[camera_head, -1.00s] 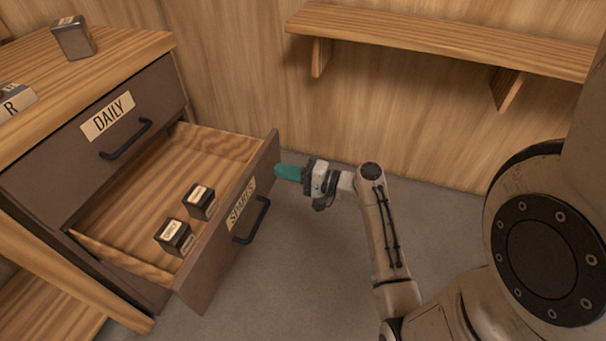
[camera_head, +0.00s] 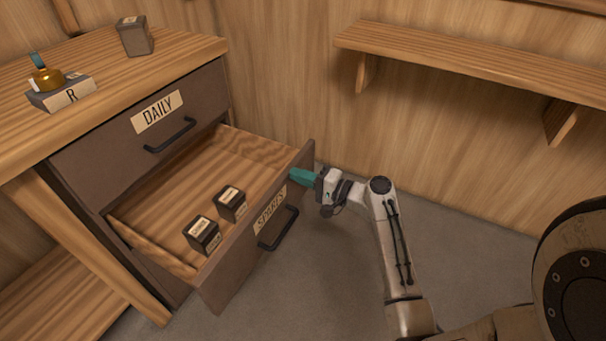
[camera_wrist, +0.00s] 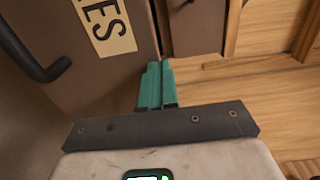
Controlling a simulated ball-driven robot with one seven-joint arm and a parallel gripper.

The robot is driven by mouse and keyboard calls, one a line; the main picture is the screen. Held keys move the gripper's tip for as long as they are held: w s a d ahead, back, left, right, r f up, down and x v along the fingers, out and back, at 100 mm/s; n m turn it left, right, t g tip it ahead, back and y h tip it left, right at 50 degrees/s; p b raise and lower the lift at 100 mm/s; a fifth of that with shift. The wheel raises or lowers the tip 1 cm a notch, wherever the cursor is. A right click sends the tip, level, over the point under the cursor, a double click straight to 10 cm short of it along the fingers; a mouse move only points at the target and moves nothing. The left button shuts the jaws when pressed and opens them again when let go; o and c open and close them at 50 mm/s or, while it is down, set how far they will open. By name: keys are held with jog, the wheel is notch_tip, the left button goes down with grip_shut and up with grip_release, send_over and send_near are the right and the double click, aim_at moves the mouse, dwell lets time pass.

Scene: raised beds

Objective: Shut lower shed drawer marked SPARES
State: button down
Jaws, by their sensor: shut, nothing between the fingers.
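The lower drawer marked SPARES (camera_head: 238,262) is pulled well out of the cabinet in the head view. Its label and dark bar handle (camera_head: 278,229) are on the front panel. Two small dark boxes (camera_head: 203,236) (camera_head: 231,204) with pale labels stand inside it. My gripper (camera_head: 298,177), with teal fingers, is shut and empty at the right end of the front panel, near its top edge. In the wrist view the closed fingertips (camera_wrist: 155,72) are by the panel's end beside the label (camera_wrist: 105,25). I cannot tell whether they touch it.
The upper drawer marked DAILY (camera_head: 140,130) is shut. On the cabinet top (camera_head: 120,78) are a dark box (camera_head: 135,36) and a block marked R (camera_head: 62,94) with a brass item on it. A wall shelf (camera_head: 470,66) is at right. Grey floor (camera_head: 340,285) in front is clear.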

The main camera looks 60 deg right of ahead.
jog(key=w+b, duration=0.4)
jog(key=w, duration=0.6)
jog(key=w+b, duration=0.3)
jog(key=w, duration=0.8)
jog(key=w+a+b, duration=0.1)
jog(key=w+b, duration=0.3)
jog(key=w, duration=0.6)
jog(key=shift+w+b, duration=0.25)
jog(key=shift+b, duration=0.05)
jog(key=shift+w+a+r, duration=0.1)
jog(key=shift+a+r, duration=0.05)
jog(key=shift+r, duration=0.1)
jog(key=shift+r, duration=0.1)
